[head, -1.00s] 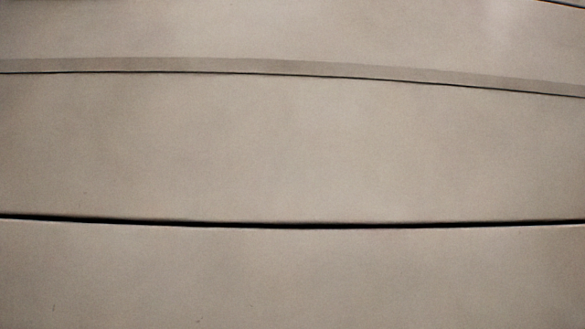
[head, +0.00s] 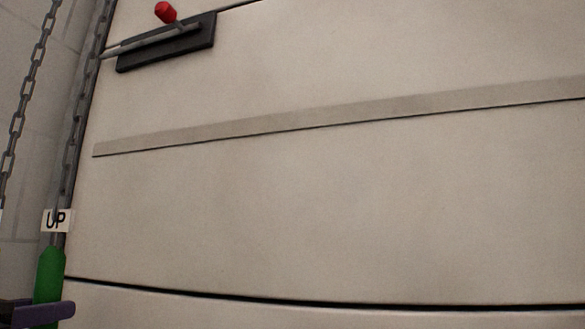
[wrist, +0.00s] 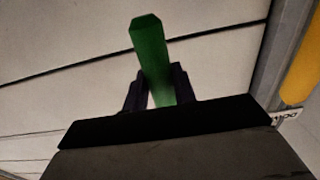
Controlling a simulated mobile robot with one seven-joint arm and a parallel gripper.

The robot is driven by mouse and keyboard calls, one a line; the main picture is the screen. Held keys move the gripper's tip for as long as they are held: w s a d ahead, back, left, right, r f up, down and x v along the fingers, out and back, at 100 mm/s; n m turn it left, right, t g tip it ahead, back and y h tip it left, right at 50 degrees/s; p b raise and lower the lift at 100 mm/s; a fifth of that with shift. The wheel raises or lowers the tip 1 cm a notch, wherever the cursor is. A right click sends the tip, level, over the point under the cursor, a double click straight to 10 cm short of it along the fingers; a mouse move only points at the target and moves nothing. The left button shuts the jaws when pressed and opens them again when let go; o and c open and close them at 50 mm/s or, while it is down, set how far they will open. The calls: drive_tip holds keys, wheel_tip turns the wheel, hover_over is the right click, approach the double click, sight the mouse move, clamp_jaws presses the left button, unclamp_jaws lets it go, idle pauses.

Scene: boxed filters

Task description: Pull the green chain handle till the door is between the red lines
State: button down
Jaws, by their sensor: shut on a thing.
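The green chain handle (head: 49,268) hangs upright at the lower left of the head view, beneath a white "UP" sign (head: 56,220). My gripper (head: 40,312), dark purple, is shut on the lower part of the handle. The wrist view also shows the handle (wrist: 150,48) between my two fingers (wrist: 155,88), its end sticking out beyond them. The door (head: 320,210) is beige with horizontal panel seams and fills most of the head view. No red lines show in either view.
Dark metal chains (head: 18,115) hang at the left, beside the door's edge and a pale block wall (head: 30,190). A black latch plate (head: 165,42) with a red knob (head: 165,12) is on the door. A yellow object (wrist: 302,72) shows at the wrist view's right.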

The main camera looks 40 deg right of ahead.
idle(0.3)
wheel_tip(320, 180, down, 12)
drive_tip(key=b, duration=0.9)
drive_tip(key=shift+r, duration=0.1)
idle(0.7)
wheel_tip(320, 180, up, 12)
drive_tip(key=p, duration=0.9)
drive_tip(key=shift+r, duration=0.1)
unclamp_jaws()
